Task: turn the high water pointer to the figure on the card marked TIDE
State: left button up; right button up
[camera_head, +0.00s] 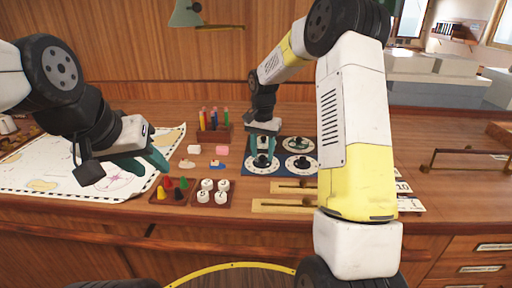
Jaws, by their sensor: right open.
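A dark blue board (250,170) with several round white dials lies on the desk at the centre. The front right dial (301,165) and the back right dial (294,143) show clearly. My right gripper (262,158) is open and points down over the front left dial, with its fingers at the dial's middle. It hides much of that dial and the area behind it. Which dial is for high water is too small to read. My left gripper (150,168) is open and empty above the chart.
A chart (40,165) covers the left of the desk. Trays of coloured pegs (172,188) and white round pieces (213,192) lie in front, with a pencil rack (214,132) behind. Brass-coloured strips (285,205) lie before the board. A rail (465,152) stands at right.

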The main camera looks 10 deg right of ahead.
grip_shut()
jog(key=shift+n, duration=0.4)
jog(key=n, duration=0.4)
jog(key=shift+n, duration=0.4)
jog(key=n, duration=0.6)
dwell(0.5)
